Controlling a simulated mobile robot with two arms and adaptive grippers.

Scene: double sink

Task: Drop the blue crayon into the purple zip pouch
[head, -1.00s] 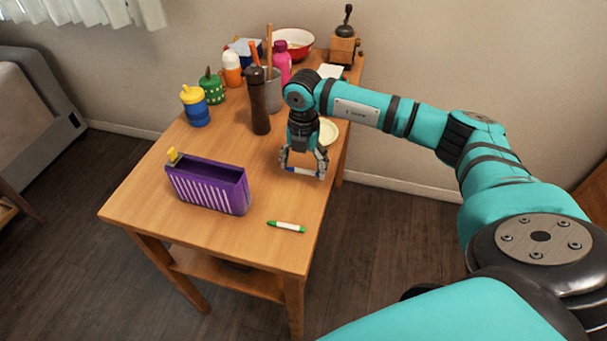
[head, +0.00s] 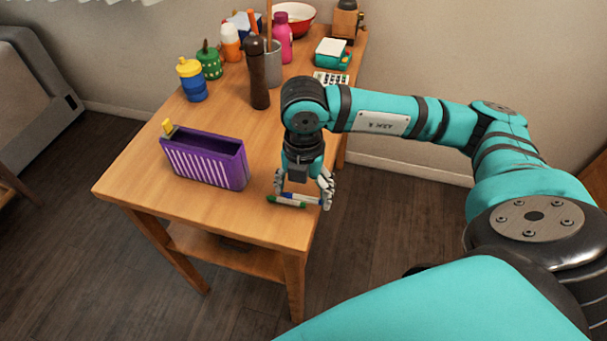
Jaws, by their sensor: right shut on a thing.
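The purple zip pouch (head: 206,165), with white stripes and a yellow zip pull, stands open at the top on the left part of the table. My right gripper (head: 303,196) is shut on the blue crayon (head: 312,200), a white stick with blue parts, to the right of the pouch and near the table's right edge. The fingers hide part of the crayon. A green and white crayon (head: 274,199) shows just beside the gripper and overlaps the held crayon in the picture. I cannot tell whether the two touch. My left gripper is not in view.
A dark pepper mill (head: 257,75), a blue cup with yellow lid (head: 192,82), a green pot (head: 210,63) and a pink bottle (head: 283,40) stand behind the pouch on the wooden table (head: 240,213). The front tabletop is mostly clear.

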